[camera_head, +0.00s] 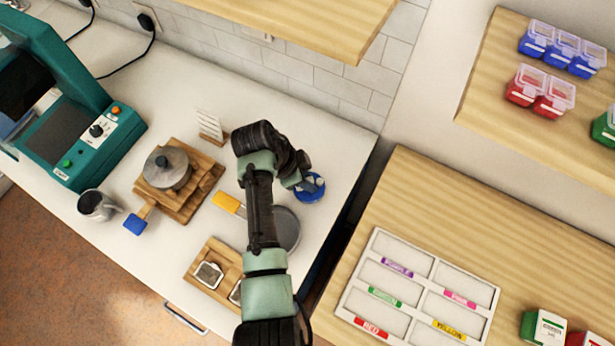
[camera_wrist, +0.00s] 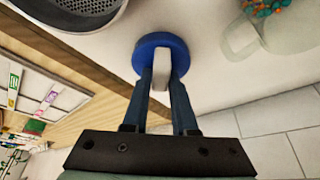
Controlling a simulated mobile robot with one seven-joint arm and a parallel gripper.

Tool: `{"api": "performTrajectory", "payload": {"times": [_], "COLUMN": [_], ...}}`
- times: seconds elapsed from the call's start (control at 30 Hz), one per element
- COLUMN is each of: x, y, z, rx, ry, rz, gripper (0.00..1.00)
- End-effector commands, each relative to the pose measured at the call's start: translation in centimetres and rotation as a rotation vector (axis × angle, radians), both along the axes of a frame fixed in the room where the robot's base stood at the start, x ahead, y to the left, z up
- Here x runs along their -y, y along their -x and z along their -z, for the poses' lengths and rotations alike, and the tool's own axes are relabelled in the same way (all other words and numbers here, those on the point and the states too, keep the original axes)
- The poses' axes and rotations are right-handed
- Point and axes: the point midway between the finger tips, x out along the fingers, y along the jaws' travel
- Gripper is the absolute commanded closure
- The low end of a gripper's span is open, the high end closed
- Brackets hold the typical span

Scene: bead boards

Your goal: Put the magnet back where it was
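A round blue disc with a pale upright block on it, which looks like the magnet, shows in the wrist view (camera_wrist: 147,47) and beside my gripper in the head view (camera_head: 316,191). My gripper (camera_wrist: 163,78) has one finger on each side of the pale block, close against it, and appears shut on it. The disc is beyond the fingertips, over the white counter (camera_head: 335,150); I cannot tell whether it touches the counter. In the head view my arm hides the fingers.
A grey round pan (camera_head: 286,230) lies just below the disc. A pot (camera_head: 167,167) stands on wooden boards to the left, near a teal machine (camera_head: 60,120). A labelled white tray (camera_head: 418,290) is on the wooden table at right. A clear jar (camera_wrist: 240,40) shows in the wrist view.

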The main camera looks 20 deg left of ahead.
Motion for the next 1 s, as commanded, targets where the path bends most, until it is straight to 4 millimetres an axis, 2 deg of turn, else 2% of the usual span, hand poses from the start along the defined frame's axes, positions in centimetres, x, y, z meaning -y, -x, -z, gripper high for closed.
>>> {"api": "performTrajectory", "payload": {"times": [0.03, 0.1, 0.13, 0.4, 0.57, 1.0], "x": [0.0, 0.0, 0.0, 0.0, -0.3, -3.1], "y": [0.0, 0.0, 0.0, 0.0, 0.1, 1.9], "z": [0.0, 0.0, -0.1, -0.1, -1.1, -9.1], "rx": [0.0, 0.0, 0.0, 0.0, 0.003, 0.005], "ry": [0.0, 0.0, 0.0, 0.0, -0.001, -0.002], "rz": [0.0, 0.0, 0.0, 0.0, -0.001, -0.001], "gripper": [0.64, 0.51, 0.48, 0.48, 0.48, 0.48]}}
